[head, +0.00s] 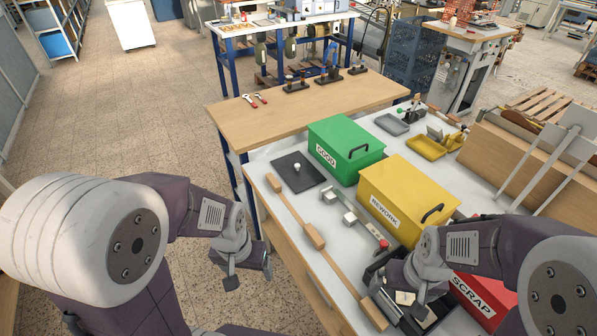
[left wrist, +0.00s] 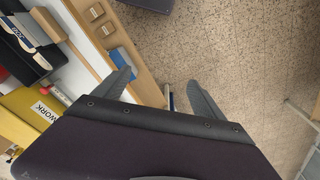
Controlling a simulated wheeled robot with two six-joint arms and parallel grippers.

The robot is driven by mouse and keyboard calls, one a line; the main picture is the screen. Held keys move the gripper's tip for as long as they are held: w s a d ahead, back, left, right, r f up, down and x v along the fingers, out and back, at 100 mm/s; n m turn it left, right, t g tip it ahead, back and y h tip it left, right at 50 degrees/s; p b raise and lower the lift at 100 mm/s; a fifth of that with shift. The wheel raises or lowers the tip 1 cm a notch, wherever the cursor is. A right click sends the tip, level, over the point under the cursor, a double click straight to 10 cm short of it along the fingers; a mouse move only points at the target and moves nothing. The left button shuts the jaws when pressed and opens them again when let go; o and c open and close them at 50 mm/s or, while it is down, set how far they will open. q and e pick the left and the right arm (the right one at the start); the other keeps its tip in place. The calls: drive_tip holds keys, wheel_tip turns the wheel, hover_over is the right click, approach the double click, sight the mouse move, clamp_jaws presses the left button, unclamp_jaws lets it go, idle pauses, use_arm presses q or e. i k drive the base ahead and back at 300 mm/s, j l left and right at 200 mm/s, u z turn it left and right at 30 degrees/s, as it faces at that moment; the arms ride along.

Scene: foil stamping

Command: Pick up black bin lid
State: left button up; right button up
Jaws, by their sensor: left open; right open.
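The black lid (head: 290,178) is a flat dark square plate with a small upright knob in its middle. It lies on the white worktop, left of the green GOOD box. My left gripper (head: 247,278) is open and empty, off the table's left edge, over the floor and apart from the lid. Its two spread fingers also show in the left wrist view (left wrist: 163,90). My right gripper (head: 412,304) is over an open black bin (head: 378,284) at the front right; the hand partly hides that bin. I cannot make out the lid in the left wrist view.
A green GOOD box (head: 341,134), a yellow REWORK box (head: 390,185) and a red SCRAP box (head: 488,288) stand on the worktop. A wooden rail (head: 283,205) runs along its left edge. A metal bar tool (head: 352,216) lies between rail and yellow box.

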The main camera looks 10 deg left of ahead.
sight(297, 170)
drive_tip(key=i+j+z, duration=0.3)
drive_tip(key=j+z, duration=0.15)
drive_tip(key=i+j+z, duration=0.2)
drive_tip(key=j+z, duration=0.25)
drive_tip(key=j, duration=0.15)
drive_tip(key=i+j+z, duration=0.1)
drive_tip(key=j+z, duration=0.35)
drive_tip(key=j, duration=0.15)
drive_tip(key=j+z, duration=0.45)
drive_tip(key=j, duration=0.2)
drive_tip(key=k+j+z, duration=0.15)
drive_tip(key=j+z, duration=0.3)
drive_tip(key=j, duration=0.2)
drive_tip(key=k+j+z, duration=0.2)
drive_tip(key=j+z, duration=0.25)
drive_tip(key=j, duration=0.15)
